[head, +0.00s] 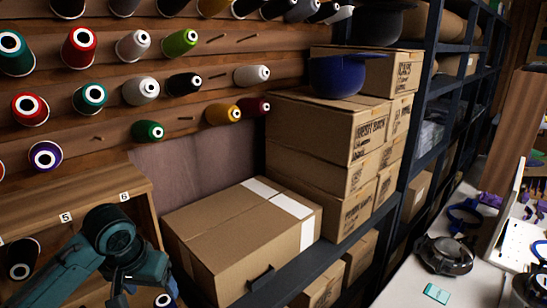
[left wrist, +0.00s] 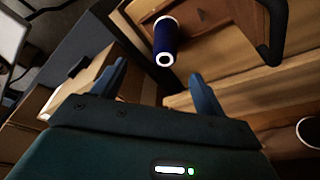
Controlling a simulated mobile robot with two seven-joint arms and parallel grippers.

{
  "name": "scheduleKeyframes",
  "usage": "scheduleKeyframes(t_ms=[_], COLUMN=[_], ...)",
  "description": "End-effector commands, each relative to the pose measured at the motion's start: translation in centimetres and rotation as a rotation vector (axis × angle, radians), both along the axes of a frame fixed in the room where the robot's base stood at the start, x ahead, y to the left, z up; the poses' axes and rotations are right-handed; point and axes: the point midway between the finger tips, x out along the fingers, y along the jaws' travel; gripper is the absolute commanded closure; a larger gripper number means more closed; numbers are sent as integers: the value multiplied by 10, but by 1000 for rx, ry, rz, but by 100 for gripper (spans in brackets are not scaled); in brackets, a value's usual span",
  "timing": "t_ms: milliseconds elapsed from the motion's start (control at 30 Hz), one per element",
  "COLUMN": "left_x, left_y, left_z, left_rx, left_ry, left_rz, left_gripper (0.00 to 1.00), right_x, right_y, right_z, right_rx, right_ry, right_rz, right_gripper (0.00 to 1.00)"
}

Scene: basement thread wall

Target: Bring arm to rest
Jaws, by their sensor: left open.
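My left arm (head: 108,238) comes in from the lower left of the head view, in front of the numbered wooden cubbies. Its fingertips are not clear there. In the left wrist view my left gripper (left wrist: 160,88) is open, its two blue fingers apart with nothing between them. A dark blue thread spool (left wrist: 164,42) with a white end lies beyond the fingertips on a wooden surface, apart from them. My right gripper is in neither view.
Wooden cubbies (head: 110,178) marked 5 and 6 stand close by my left arm. A large cardboard box (head: 240,240) is right of them, with stacked boxes (head: 325,128) behind. Spools on pegs fill the wall. A white worktable (head: 405,285) holding a headset (head: 443,256) is at the right.

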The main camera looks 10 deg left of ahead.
Motion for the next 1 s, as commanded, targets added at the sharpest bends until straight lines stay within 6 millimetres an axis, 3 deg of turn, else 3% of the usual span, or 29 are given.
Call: scheduleKeyframes(t_ms=[200,333,567,800,1000], left_x=[-57,-99,-160,-214,-181], left_y=[-62,-87,-93,-79,-93], left_z=[-71,-98,-117,-121,-155], left_rx=[-50,-68,-38,36,14], left_ry=[-22,-56,-75,-49,-201], left_rz=[-182,-237,-242,-209,-243], left_gripper=[28,28,28,28,28], right_x=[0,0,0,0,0], right_y=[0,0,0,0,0], right_z=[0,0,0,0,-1], right_rx=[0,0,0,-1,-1], right_ry=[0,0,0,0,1], right_rz=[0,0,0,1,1], right_gripper=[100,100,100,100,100])
